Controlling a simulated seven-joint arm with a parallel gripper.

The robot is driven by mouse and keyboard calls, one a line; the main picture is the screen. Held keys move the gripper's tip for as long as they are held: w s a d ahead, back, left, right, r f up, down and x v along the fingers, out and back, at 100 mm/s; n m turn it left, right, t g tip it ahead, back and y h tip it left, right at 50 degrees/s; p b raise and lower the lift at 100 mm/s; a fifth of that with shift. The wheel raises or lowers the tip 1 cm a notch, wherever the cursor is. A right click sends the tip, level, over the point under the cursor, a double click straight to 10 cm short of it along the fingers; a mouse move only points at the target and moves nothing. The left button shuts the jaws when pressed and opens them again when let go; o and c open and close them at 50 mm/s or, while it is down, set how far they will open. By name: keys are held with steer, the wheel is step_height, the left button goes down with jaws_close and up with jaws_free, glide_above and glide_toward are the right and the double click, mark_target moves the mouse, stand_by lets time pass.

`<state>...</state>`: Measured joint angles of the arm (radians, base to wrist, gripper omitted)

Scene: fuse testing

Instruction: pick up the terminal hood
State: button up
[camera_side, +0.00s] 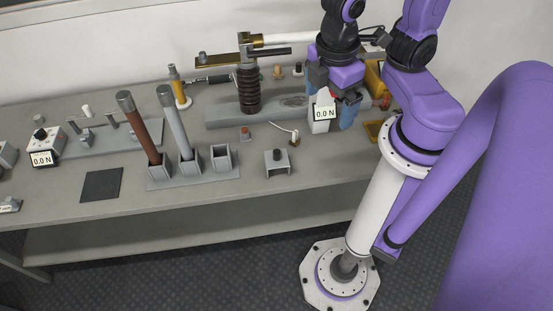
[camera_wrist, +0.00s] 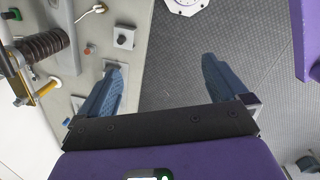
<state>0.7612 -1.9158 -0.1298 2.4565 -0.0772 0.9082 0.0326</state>
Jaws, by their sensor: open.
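A small grey square block with a round knob on top, which looks like the terminal hood (camera_side: 277,163), stands upright on the bench near its front edge. My gripper (camera_side: 335,118) is open and empty, above the back right part of the bench and apart from the hood. In the wrist view my gripper (camera_wrist: 163,64) has its blue fingers wide apart, one over the bench and one over the floor. Part of the gripper is hidden in the side view.
A dark ribbed insulator (camera_side: 248,90) with a brass clamp stands behind the hood. A white cord end (camera_side: 294,138) and a small red-topped part (camera_side: 245,134) lie near it. Fuse tubes stand in a holder (camera_side: 190,178) to the left. Bench (camera_side: 225,205) is clear in front.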

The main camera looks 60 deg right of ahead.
steer(key=w+a+f+n+t+h, duration=0.1)
steer(key=w+a+f+n+h, duration=0.2)
steer(key=a+f, duration=0.25)
steer(key=n+t+h, duration=0.5)
steer(key=n+t, duration=0.3)
steer(key=n, duration=0.3)
glide_toward(277, 160)
steer(key=x, duration=1)
steer(key=shift+d+f, duration=0.1)
steer(key=shift+f, duration=0.05)
steer(key=c, duration=1)
